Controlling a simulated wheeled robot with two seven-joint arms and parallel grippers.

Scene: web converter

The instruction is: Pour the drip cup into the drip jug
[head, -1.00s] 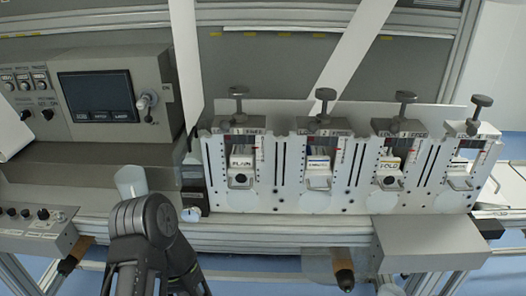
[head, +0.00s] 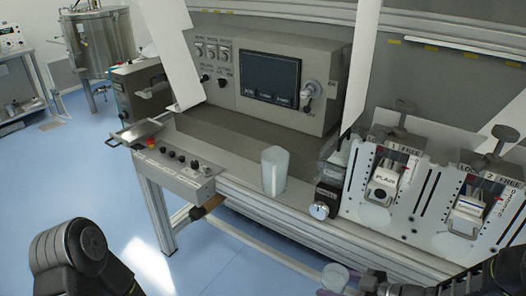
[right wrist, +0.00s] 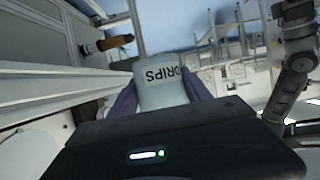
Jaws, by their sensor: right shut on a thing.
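A pale, translucent jug (head: 274,170) stands upright on the machine's front ledge, left of the lane blocks. A whitish cup labelled DRIPS (right wrist: 160,84) is held between the two purple-grey fingers of my right gripper (right wrist: 158,92). In the head view the cup (head: 335,276) shows small at the bottom edge, below and to the right of the jug and well apart from it. My right gripper (head: 345,287) is partly cut off there. What is inside the cup and jug cannot be seen. A dark link of my left arm shows at bottom left; its gripper is out of view.
A round metal knob on a black block (head: 320,207) sits right of the jug. A button panel (head: 178,163) juts out at left. Lane blocks with knobs (head: 385,180) stand at right. A control box with a screen (head: 270,77) is behind the jug.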

